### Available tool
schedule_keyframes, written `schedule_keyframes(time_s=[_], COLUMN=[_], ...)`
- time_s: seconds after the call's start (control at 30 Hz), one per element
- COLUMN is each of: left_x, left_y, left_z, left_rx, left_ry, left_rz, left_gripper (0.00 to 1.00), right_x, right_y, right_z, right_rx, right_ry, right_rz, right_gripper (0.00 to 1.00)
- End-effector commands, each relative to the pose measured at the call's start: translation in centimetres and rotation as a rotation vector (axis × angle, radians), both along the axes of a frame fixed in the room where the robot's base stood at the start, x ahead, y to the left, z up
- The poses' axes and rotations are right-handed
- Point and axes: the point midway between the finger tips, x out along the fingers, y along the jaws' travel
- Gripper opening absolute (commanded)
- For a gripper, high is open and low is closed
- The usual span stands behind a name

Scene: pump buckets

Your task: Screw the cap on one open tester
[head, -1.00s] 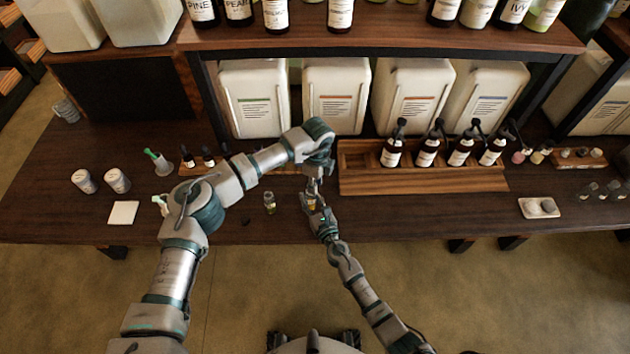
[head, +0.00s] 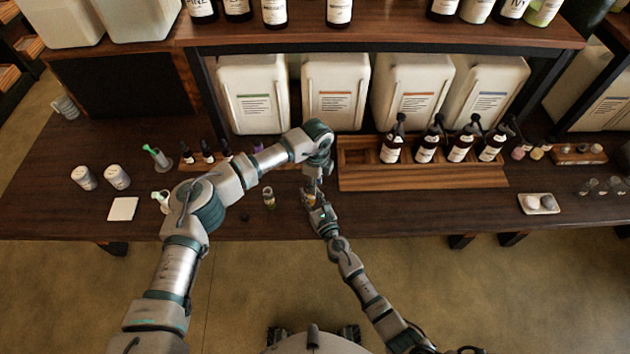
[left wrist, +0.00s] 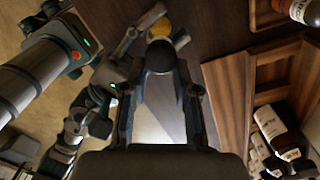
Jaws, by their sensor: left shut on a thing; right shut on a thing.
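My left gripper (head: 313,187) points down over the table's front middle. In the left wrist view it is shut on a dark round cap (left wrist: 160,57). My right gripper (head: 310,200) is just below it and is shut on a small tester with amber-yellow contents, seen in the left wrist view (left wrist: 160,28). The fingers partly hide this tester, and I cannot tell whether the cap touches its neck. Another small glass tester (head: 269,199) stands upright on the table to the left of the grippers. A small dark piece (head: 244,219), perhaps a cap, lies near the front edge.
A wooden rack (head: 425,180) with several dark pump bottles stands to the right. White containers (head: 335,92) stand behind under the shelf. Two white jars (head: 117,177) and a white square (head: 123,209) lie at left.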

Motion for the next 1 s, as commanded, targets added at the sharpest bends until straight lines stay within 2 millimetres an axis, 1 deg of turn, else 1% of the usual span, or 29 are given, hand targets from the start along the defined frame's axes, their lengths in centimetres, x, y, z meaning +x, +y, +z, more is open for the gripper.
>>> schedule_keyframes(time_s=[0.77,0.87,0.97,1.0], left_x=[0.0,-0.2,-0.4,-0.5], left_y=[0.0,0.2,0.5,0.6], left_z=[-1.1,-1.1,-1.1,-1.1], left_rx=[-0.002,-0.002,-0.004,-0.004], left_ry=[-0.001,-0.001,0.000,-0.001], left_rz=[-0.017,-0.131,-0.363,-0.477], left_gripper=[0.20,0.20,0.20,0.20], right_x=[0.0,0.0,0.0,0.0], right_y=[0.0,0.0,0.0,0.0], right_z=[0.0,0.0,0.0,0.0], right_rx=[0.000,0.000,0.000,0.000], right_ry=[0.000,0.000,0.000,0.000], right_rz=[0.000,0.000,0.000,0.000], right_gripper=[0.00,0.00,0.00,0.00])
